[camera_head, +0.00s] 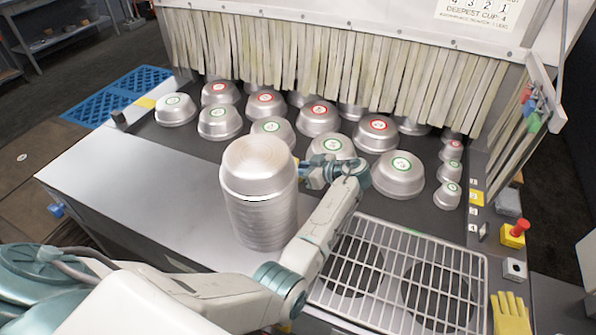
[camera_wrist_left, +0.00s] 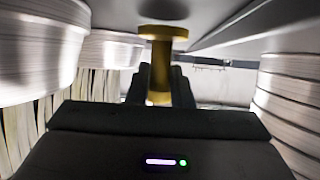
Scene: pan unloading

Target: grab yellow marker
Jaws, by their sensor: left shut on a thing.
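The yellow marker (camera_wrist_left: 161,65) shows in the left wrist view as a yellow post with a wide round top. My left gripper (camera_wrist_left: 160,92) is shut on it, with dark fingers around its lower part. In the head view my left gripper (camera_head: 308,174) points left beside the tall stack of pans (camera_head: 262,215), among the upturned pans. The stack hides the fingertips and most of the marker there. My right gripper is not in view.
Upturned pans with green or red labels (camera_head: 401,175) crowd the dark belt behind my gripper. A strip curtain (camera_head: 330,65) hangs behind them. A wire grate (camera_head: 395,270) lies front right, near a red button (camera_head: 520,228) and yellow glove (camera_head: 510,315). Bare metal (camera_head: 130,175) is clear at left.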

